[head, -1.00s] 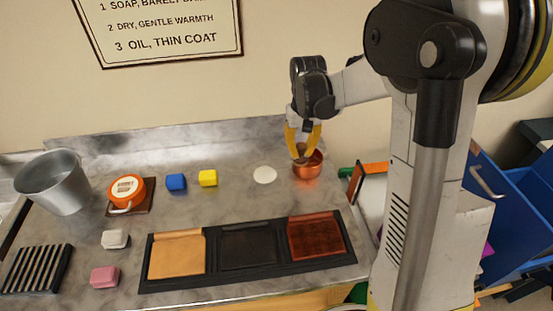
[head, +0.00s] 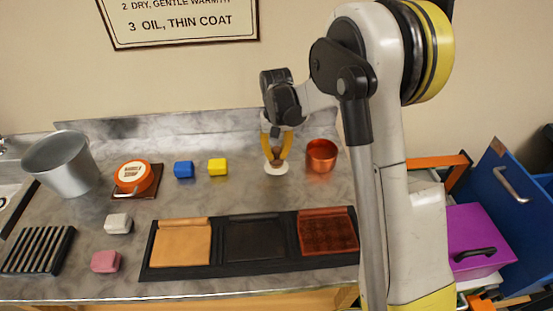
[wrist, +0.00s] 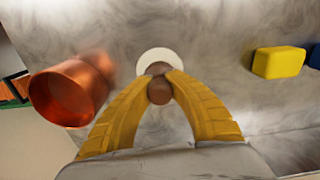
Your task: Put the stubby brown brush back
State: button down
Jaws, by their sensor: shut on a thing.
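My gripper (head: 275,156) has yellow fingers and is shut on the stubby brown brush (wrist: 159,90). The brush's rounded brown end shows between the fingertips in the wrist view, and a little of it shows in the head view (head: 275,160). The brush is over the white round disc (head: 277,170), which also shows in the wrist view (wrist: 158,56). I cannot tell whether the brush touches the disc. The copper pot (head: 321,156) stands just right of the gripper in the head view; in the wrist view it is at the left (wrist: 70,92).
A yellow block (head: 218,167) and a blue block (head: 184,169) sit left of the disc. An orange tin (head: 134,177) and a metal bucket (head: 62,165) stand farther left. A black tray (head: 160,273) with leather panels lies in front. The counter between is clear.

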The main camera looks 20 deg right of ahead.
jog(key=shift+f, duration=0.4)
jog(key=shift+f, duration=0.1)
jog(key=shift+f, duration=0.15)
jog(key=c, duration=1.4)
grip_release()
jog(key=shift+c, duration=0.2)
jog(key=shift+r, duration=0.2)
